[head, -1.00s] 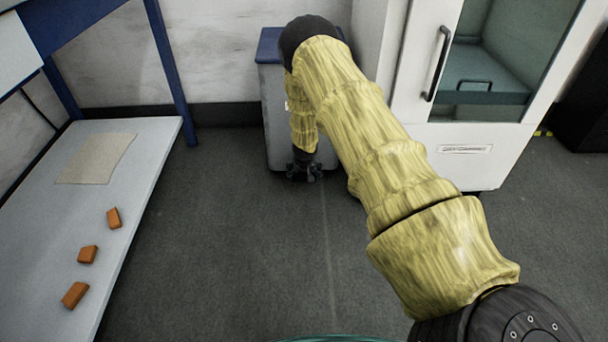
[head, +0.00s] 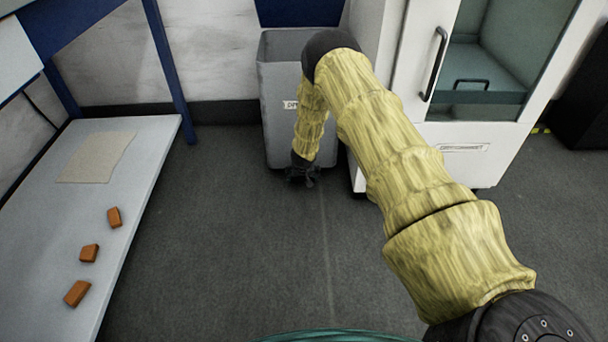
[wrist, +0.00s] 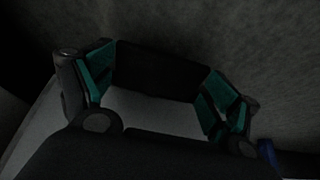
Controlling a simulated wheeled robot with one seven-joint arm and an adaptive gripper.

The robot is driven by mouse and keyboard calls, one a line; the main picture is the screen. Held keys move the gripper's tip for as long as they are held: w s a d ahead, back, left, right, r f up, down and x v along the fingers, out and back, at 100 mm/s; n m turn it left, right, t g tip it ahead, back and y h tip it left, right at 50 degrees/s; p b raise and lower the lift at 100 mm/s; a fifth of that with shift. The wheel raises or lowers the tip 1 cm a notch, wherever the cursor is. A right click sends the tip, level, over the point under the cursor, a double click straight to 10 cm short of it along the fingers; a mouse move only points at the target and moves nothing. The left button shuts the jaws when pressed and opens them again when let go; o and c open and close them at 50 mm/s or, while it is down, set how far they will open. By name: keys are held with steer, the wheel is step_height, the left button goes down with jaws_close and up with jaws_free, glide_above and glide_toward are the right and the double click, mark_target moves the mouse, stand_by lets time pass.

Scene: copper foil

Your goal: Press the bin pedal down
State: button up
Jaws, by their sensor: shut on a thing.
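The grey bin (head: 280,75) stands against the back wall. Its blue lid (head: 300,12) is raised and the bin's mouth is open. My gripper (head: 302,178) is low at the bin's front foot, pointing down near the floor, and hides the pedal in the head view. In the wrist view, the fingers of my gripper (wrist: 160,88) with green pads stand on both sides of a dark flat piece, which looks like the pedal (wrist: 155,72). The gripper is shut on it.
A white cabinet (head: 465,150) with a glass door stands close to the bin's right. A low white bench (head: 150,170) on the left bears a beige cloth (head: 97,158) and orange blocks (head: 89,253). The floor (head: 220,250) between is clear.

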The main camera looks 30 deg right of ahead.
steer(key=shift+s+f, duration=0.5)
steer(key=shift+f, duration=0.15)
steer(key=shift+c, duration=0.2)
steer(key=shift+o, duration=0.2)
steer(key=shift+a+f+p, duration=0.1)
steer(key=shift+f+p, duration=0.35)
steer(key=shift+f, duration=0.1)
steer(key=shift+c, duration=0.2)
steer(key=o, duration=1.2)
steer(key=shift+r, duration=0.1)
steer(key=shift+o, duration=0.2)
steer(key=shift+w+r, duration=0.2)
steer(key=shift+w, duration=0.1)
steer(key=shift+r, duration=0.1)
steer(key=shift+s+a+r, duration=0.15)
steer(key=shift+s+r, duration=0.05)
steer(key=shift+r, duration=0.4)
steer(key=v, duration=1)
steer(key=shift+s, duration=0.35)
